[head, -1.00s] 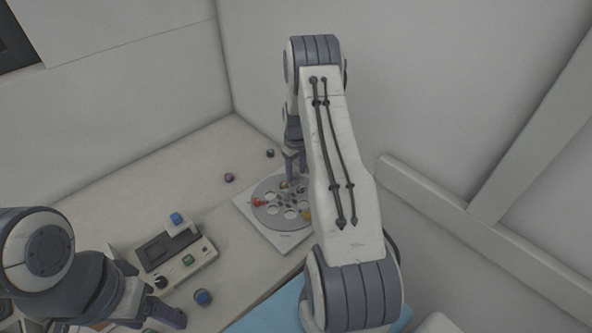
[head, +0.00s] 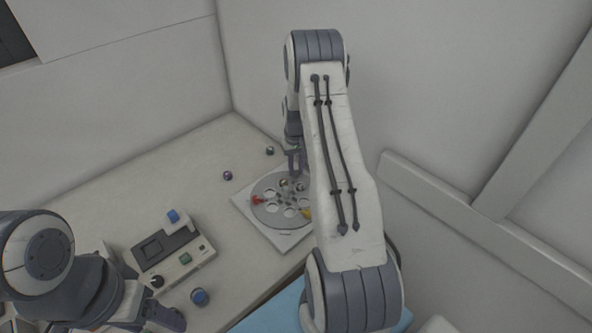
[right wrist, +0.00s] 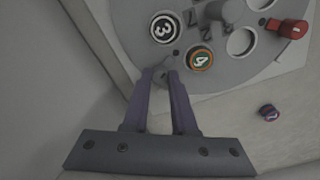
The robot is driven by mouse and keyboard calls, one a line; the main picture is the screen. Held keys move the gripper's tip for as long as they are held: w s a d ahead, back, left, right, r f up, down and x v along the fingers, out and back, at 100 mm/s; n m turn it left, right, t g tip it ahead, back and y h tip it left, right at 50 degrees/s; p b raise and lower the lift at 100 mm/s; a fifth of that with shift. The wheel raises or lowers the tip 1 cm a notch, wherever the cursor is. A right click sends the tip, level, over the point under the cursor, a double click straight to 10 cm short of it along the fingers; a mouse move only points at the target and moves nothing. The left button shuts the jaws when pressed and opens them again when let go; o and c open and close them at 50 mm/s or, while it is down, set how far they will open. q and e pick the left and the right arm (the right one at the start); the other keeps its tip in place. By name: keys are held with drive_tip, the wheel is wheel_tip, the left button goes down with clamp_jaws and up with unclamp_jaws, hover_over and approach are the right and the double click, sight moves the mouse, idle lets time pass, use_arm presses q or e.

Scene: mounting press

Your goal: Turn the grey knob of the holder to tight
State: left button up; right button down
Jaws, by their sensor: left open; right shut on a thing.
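The holder (head: 280,221) is a round grey disc with several holes on a pale square base, under my right gripper. Its grey surface also fills the top of the right wrist view (right wrist: 128,25). My right gripper (right wrist: 163,74) is shut at the disc's edge. A small grey knob (right wrist: 160,76) shows between its fingertips, mostly hidden by them. In the head view the right gripper (head: 293,172) points down onto the disc's far side. My left gripper (head: 172,319) is open at the lower left, away from the holder.
The disc carries a red knob (head: 258,200), a yellow knob (head: 306,213) and discs marked 3 (right wrist: 164,28) and 4 (right wrist: 201,58). Small pucks lie loose (head: 227,175), (head: 270,151). A grey device (head: 170,255) and a blue-topped puck (head: 200,297) are at left.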

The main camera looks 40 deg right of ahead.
sight(296, 171)
drive_tip(key=c, duration=0.7)
unclamp_jaws()
drive_tip(key=shift+r, duration=0.15)
wheel_tip(296, 171, up, 10)
drive_tip(key=b, duration=0.2)
drive_tip(key=shift+r, duration=0.1)
